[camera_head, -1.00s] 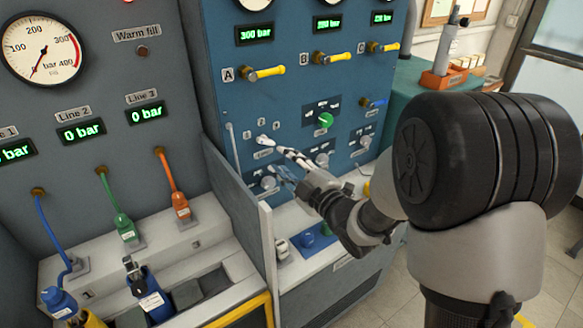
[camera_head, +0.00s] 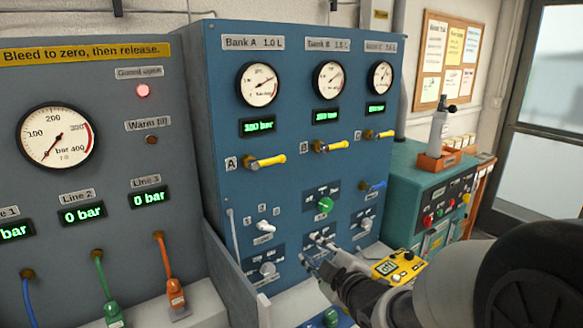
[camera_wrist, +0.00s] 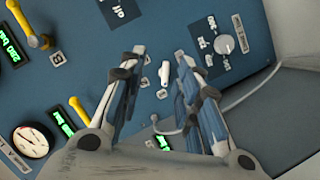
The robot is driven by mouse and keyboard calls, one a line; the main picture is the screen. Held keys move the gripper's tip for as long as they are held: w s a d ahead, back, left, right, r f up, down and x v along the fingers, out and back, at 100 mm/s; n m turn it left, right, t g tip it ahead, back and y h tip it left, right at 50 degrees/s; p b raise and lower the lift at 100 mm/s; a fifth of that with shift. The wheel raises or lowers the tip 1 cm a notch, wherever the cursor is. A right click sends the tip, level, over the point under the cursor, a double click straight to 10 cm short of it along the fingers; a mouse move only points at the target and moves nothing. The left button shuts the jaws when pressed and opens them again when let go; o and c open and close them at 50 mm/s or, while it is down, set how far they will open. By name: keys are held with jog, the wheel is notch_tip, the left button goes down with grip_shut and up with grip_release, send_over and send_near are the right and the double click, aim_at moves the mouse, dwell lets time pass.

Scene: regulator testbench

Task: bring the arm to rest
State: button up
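My gripper (camera_head: 309,250) is in front of the lower part of the blue bank panel (camera_head: 215,95) in the head view, its fingers pointing at the panel. In the wrist view my gripper (camera_wrist: 161,50) has its two fingers apart, with nothing between them but a view of the panel and a small white lever (camera_wrist: 164,73). The same white lever (camera_head: 265,226) shows left of my fingers in the head view. I cannot tell the exact gap between fingertips and panel.
The panel carries yellow valve handles (camera_head: 266,161), a green knob (camera_head: 325,205) and a grey knob (camera_head: 268,268). A grey panel with a large gauge (camera_head: 56,136) and coloured hoses stands left. A teal cabinet (camera_head: 404,164) stands right. A grey divider (camera_head: 228,262) is near my gripper.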

jog(key=s+d+r+m+g+h, duration=0.2)
jog(key=s+d+m+g+h, duration=0.3)
jog(key=s+d+m, duration=0.55)
jog(key=s+a+f+m+g, duration=0.1)
jog(key=s+m+g, duration=0.1)
jog(key=s, duration=0.9)
jog(key=s+a+f+m+g, duration=0.1)
jog(key=s+f+m+g, duration=0.1)
jog(key=s, duration=0.9)
jog(key=shift+a+g, duration=0.2)
jog(key=shift+g, duration=0.1)
jog(key=shift+s, duration=0.15)
